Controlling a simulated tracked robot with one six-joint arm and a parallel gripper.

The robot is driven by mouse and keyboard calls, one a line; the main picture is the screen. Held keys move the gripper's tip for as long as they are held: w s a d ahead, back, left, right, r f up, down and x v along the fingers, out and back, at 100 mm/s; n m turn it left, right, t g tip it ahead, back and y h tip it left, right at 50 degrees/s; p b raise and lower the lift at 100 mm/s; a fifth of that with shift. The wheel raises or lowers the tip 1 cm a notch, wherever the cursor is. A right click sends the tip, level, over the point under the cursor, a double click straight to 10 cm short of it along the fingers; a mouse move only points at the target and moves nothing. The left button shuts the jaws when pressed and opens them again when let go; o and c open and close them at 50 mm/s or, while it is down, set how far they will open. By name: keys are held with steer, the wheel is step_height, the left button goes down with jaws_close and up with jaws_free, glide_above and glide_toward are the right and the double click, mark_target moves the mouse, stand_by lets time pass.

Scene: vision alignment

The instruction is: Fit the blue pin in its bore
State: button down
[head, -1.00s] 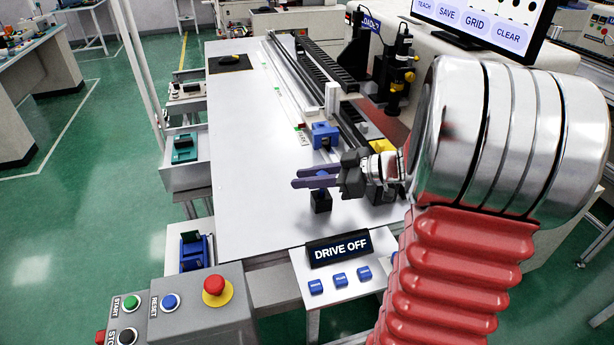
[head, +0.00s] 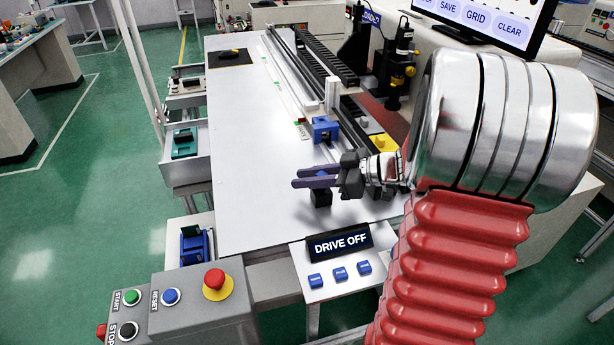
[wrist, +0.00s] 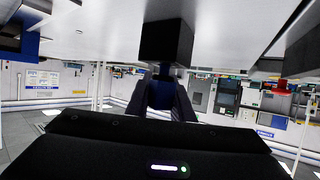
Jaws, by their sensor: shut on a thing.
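My gripper (head: 315,177) is shut on the blue pin (wrist: 160,94), which shows between the two fingers in the wrist view. In the head view the fingers mostly hide the pin. A small black block (head: 321,198) stands on the white table just below the fingers. It also shows in the wrist view (wrist: 167,40), which is upside down, right at the pin's end. No bore opening is visible. I cannot tell whether the pin's tip touches the block or sits inside it.
The white table (head: 245,150) is clear to the left. A blue block (head: 325,129) stands by the long rail behind my gripper, with a yellow block (head: 383,143) to its right. A DRIVE OFF sign (head: 340,244) and control box (head: 205,310) are in front.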

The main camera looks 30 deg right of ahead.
steer(key=shift+f, duration=0.5)
steer(key=c, duration=1.5)
jaws_free()
steer(key=shift+o, duration=0.2)
steer(key=v, duration=1.3)
steer(key=shift+s+d, duration=0.2)
steer(key=shift+s, duration=0.15)
steer(key=shift+r, duration=0.1)
